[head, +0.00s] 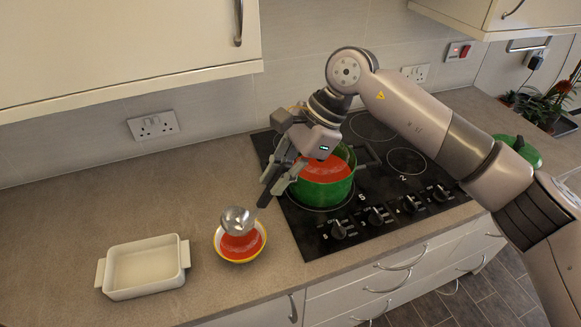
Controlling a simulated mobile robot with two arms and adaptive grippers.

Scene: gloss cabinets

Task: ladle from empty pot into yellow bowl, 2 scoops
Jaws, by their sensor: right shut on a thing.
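The green pot (327,196) stands on the hob's front left zone. It is not empty: red liquid (327,170) fills much of it. The yellow bowl (219,248) sits on the worktop left of the hob and holds red liquid too. My right gripper (283,180) is shut on the dark handle of the ladle (238,220), in front of the pot's left side. The ladle's metal head is over the back part of the bowl; whether it touches the bowl or holds liquid I cannot tell. My left gripper is out of view.
A white baking dish (104,277) stands on the worktop left of the bowl. A green item (522,152), partly hidden by my right arm, is right of the hob. Wall cabinets (120,50) overhang the back left. The worktop behind the dish is clear.

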